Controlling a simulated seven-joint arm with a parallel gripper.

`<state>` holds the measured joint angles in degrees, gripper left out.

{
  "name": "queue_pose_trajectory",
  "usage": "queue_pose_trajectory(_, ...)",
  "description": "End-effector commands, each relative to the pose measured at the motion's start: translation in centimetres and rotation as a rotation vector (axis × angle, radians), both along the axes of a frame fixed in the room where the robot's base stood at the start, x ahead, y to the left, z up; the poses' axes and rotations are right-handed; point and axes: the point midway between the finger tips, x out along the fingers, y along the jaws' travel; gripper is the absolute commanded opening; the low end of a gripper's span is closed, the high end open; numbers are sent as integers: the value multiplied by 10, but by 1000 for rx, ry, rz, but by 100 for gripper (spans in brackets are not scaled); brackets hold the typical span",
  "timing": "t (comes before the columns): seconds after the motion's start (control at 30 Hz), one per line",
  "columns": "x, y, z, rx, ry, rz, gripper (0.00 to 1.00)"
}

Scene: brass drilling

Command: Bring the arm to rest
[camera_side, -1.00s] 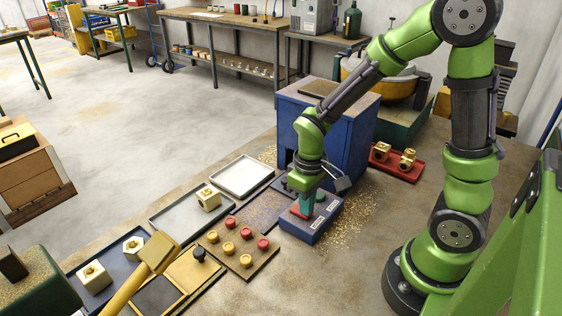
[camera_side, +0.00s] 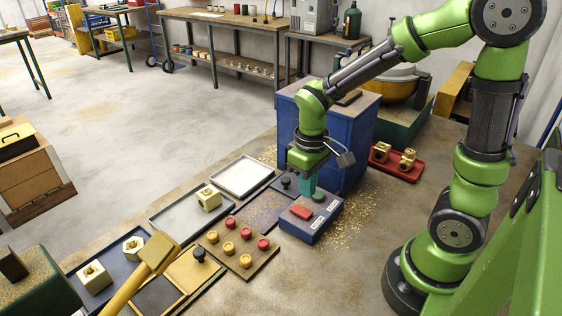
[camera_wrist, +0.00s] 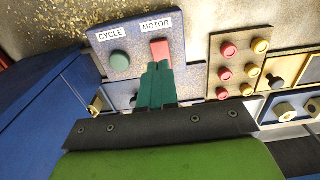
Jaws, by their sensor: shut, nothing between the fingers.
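My gripper (camera_side: 308,187) is shut and empty, its teal fingers pointing down just above the blue control box (camera_side: 311,231). The box carries a red MOTOR button (camera_side: 302,212) and a green CYCLE button (camera_side: 318,197). In the wrist view the shut fingers (camera_wrist: 157,72) show in front of the box, with their tips near the red button (camera_wrist: 160,49). The green button (camera_wrist: 120,59) lies to their left. The fingers look apart from both buttons in the side view, though the exact gap is hard to tell.
A blue cabinet (camera_side: 342,143) stands behind the gripper. A red tray (camera_side: 395,170) with brass parts lies to the right. A board (camera_side: 238,256) of red and yellow caps, a grey tray (camera_side: 180,213) with one block and an empty white tray (camera_side: 241,176) lie to the left.

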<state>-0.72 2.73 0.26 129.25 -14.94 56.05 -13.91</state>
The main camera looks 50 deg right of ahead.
Motion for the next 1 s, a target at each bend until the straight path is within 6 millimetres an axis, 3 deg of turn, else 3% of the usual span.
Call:
queue_pose_trajectory(0.2, 0, 0, 13, 0, -2, 1, 0)
queue_pose_trajectory(0.63, -4, 4, 13, 22, -14, -69, 0)
queue_pose_trajectory(0.77, -12, 11, 36, 70, -114, -159, 0)
queue_pose_trajectory(1.0, -36, 24, 95, 205, -384, -315, 0)
